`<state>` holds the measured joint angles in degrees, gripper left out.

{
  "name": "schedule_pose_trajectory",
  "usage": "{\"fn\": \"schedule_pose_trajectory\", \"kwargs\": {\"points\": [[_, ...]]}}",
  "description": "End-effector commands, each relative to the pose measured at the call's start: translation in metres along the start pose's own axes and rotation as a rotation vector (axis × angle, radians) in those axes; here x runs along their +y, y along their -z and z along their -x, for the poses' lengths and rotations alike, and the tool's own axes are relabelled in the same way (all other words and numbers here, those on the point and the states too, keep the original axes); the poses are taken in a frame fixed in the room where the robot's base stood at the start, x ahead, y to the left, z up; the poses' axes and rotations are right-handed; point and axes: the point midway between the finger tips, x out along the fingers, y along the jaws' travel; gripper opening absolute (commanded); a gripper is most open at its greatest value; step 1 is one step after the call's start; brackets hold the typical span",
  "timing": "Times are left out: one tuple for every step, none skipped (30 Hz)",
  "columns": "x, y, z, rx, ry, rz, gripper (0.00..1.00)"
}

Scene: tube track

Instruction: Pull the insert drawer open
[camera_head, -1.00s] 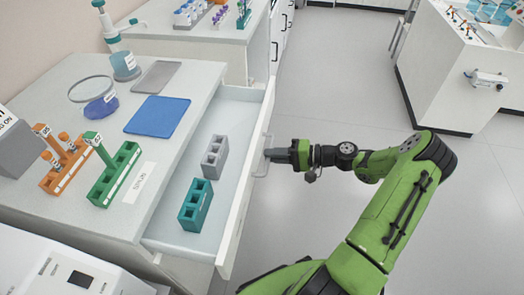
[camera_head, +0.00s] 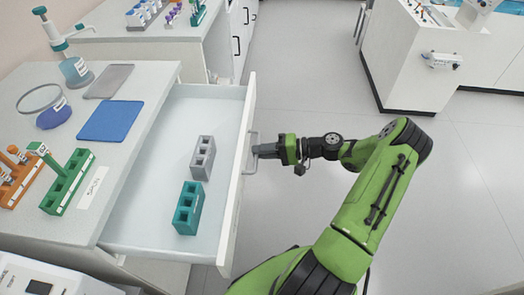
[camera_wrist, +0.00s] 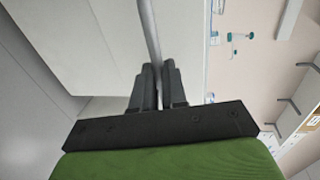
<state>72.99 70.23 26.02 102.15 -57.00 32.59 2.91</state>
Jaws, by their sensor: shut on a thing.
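The insert drawer (camera_head: 212,108) stands well out from the counter in the head view. Inside it lie a grey insert block (camera_head: 203,158) and a teal insert block (camera_head: 188,208). Its bar handle (camera_head: 252,152) is on the outer face of the drawer front. My gripper (camera_head: 258,151) is at the handle and shut on it. In the wrist view, the handle (camera_wrist: 149,35) runs between the two fingers (camera_wrist: 159,88).
The countertop (camera_head: 150,75) holds a blue mat (camera_head: 110,121), a grey mat (camera_head: 109,81), a pump bottle (camera_head: 75,70), a glass dish with blue contents (camera_head: 53,114), and green (camera_head: 68,182) and orange (camera_head: 22,180) racks. Open floor (camera_head: 300,80) lies right of the drawer.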

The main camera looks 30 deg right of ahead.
Motion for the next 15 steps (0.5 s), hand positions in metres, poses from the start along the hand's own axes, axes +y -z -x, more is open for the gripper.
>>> {"fn": "schedule_pose_trajectory", "kwargs": {"points": [[0.0015,-0.0008,-0.0003,-0.003,-0.003,-0.004,0.0],[0.0015,-0.0008,-0.0003,-0.003,-0.003,-0.004,0.0],[0.0016,-0.0008,-0.0003,-0.003,-0.003,-0.004,0.18],[0.0015,-0.0008,-0.0003,-0.002,-0.003,-0.004,0.23],[0.0014,-0.0007,-0.0003,-0.002,-0.003,-0.003,0.28],[0.0012,-0.0006,-0.0003,-0.002,-0.002,-0.003,0.34],[0.0011,-0.0005,-0.0003,-0.002,-0.002,-0.003,0.38],[0.001,-0.0004,-0.0003,-0.001,-0.002,-0.002,0.38],[0.0008,-0.0004,-0.0003,-0.001,-0.002,-0.002,0.38],[0.0007,-0.0003,-0.0003,-0.001,-0.002,-0.002,0.38],[0.0006,-0.0003,-0.0003,-0.001,-0.001,-0.002,0.38],[0.0006,-0.0002,-0.0003,-0.001,-0.001,-0.001,0.38],[0.0005,-0.0002,-0.0003,0.0,-0.001,-0.001,0.38],[0.0004,-0.0001,-0.0002,0.0,-0.001,-0.001,0.38],[0.0003,0.0,0.0008,0.0,-0.001,-0.001,0.38]]}}
